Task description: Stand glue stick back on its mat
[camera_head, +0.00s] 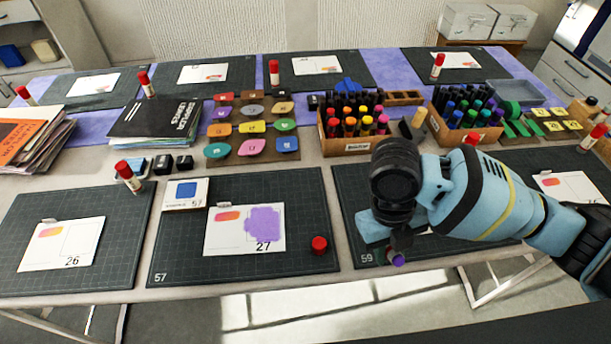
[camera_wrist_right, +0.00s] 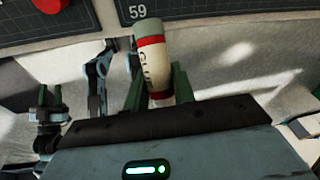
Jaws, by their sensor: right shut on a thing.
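My right gripper (camera_head: 396,250) is held over the front edge of the mat marked 59 (camera_head: 349,222), jaws downward. In the right wrist view, its fingers (camera_wrist_right: 158,88) are shut on a cream glue stick (camera_wrist_right: 152,62) with a red band and a grey-green end. In the head view only a small purple end of the stick (camera_head: 397,259) shows below the gripper; the rest is hidden. A red cap (camera_head: 319,245) sits on the neighbouring mat marked 57 (camera_head: 190,262), right of card 27 (camera_head: 220,240). My left gripper is not seen in the head view.
Mat 57 has bare room around the cap. Marker crates (camera_head: 345,147) and colour tiles (camera_head: 252,147) fill the middle.

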